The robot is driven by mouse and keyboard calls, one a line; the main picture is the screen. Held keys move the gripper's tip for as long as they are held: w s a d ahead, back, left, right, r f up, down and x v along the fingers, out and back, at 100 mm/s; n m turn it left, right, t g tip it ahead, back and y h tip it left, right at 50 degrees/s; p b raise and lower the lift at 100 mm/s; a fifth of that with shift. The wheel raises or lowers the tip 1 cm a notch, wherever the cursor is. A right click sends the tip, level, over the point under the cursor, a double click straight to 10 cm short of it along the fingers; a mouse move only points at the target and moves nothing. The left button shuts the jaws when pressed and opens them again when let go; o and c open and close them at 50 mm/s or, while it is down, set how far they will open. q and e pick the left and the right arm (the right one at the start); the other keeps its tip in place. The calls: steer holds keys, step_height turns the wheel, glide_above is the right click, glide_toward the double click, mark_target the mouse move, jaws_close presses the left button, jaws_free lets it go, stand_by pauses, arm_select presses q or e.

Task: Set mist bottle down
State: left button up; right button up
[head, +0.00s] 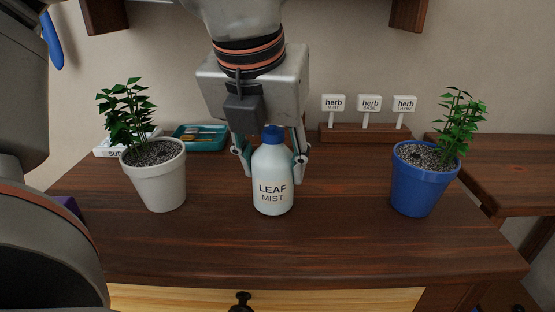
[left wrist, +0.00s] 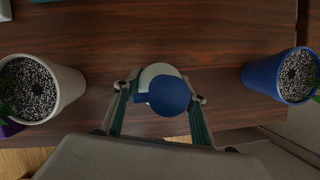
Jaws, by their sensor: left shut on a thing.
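The mist bottle (head: 272,187) is white with a blue cap and the words LEAF MIST. It stands upright at the middle of the dark wooden top (head: 330,245), and its base appears to be at the surface. My left gripper (head: 271,170) comes down from above with one finger on each side of the bottle and is shut on it. In the left wrist view the blue cap (left wrist: 169,95) shows between the two fingers (left wrist: 160,108), seen from above. The cap hides most of the bottle there. My right gripper is not in view.
A white pot with a plant (head: 160,187) stands to the left, and a blue pot with a plant (head: 418,190) to the right. Behind are a teal tray (head: 186,146) with small items and a wooden block with herb signs (head: 365,134). The front surface is clear.

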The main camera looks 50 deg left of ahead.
arm_select(q)
steer(key=shift+f, duration=0.3)
steer(key=o, duration=1.3)
steer(key=shift+r, duration=0.1)
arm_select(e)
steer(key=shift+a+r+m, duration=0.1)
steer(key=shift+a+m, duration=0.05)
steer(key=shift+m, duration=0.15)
arm_select(q)
steer(key=shift+r, duration=0.3)
steer(key=p+v, duration=0.3)
steer(key=v, duration=0.8)
steer(key=shift+s+r, duration=0.2)
steer(key=shift+r, duration=0.15)
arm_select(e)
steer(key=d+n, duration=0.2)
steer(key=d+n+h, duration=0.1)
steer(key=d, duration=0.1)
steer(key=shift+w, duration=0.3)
